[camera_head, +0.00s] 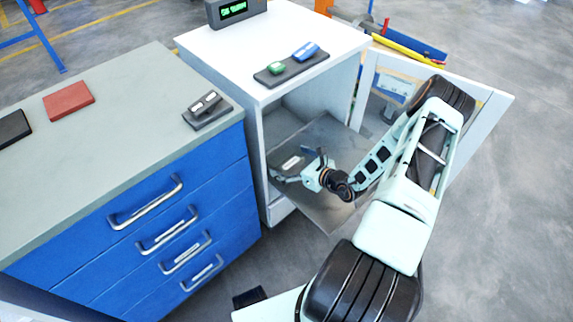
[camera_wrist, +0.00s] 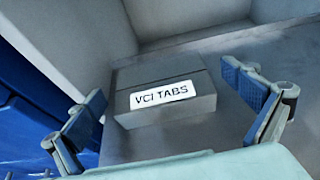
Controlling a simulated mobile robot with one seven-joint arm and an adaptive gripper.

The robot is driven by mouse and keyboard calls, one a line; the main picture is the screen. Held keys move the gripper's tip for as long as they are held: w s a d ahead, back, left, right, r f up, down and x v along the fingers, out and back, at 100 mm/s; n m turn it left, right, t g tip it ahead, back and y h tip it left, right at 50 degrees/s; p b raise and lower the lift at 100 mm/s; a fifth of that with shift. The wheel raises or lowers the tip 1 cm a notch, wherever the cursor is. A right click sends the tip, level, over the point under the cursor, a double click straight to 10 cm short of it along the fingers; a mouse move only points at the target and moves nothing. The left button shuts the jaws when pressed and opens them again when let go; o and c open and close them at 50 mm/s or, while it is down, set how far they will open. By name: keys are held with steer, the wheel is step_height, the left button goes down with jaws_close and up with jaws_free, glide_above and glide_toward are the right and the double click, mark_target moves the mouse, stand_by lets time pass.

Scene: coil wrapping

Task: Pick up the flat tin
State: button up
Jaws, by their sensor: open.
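The flat tin (camera_wrist: 190,106) is a grey, low, box-shaped container with a white "VCI TABS" label on its near side. In the head view the tin (camera_head: 291,162) lies on the grey shelf inside the white cabinet, partly hidden by my gripper. My gripper (camera_head: 301,168) reaches in through the cabinet's open front. In the wrist view my gripper (camera_wrist: 163,84) is open, with one blue-padded finger on each side of the tin. A gap shows at the right finger; whether the left finger touches the tin I cannot tell.
The white cabinet (camera_head: 240,50) has its door (camera_head: 480,115) swung open at right, close to my arm. A grey shelf (camera_head: 330,205) extends out of the opening. The blue drawer unit (camera_head: 85,250) stands left. The cabinet's top holds a dark tray with green and blue items.

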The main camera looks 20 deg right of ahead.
steer(key=shift+w+a+f, duration=0.2)
steer(key=shift+w+f, duration=0.05)
steer(key=shift+w, duration=0.2)
steer(key=shift+c, duration=0.6)
steer(key=shift+r, duration=0.1)
steer(key=c, duration=1.3)
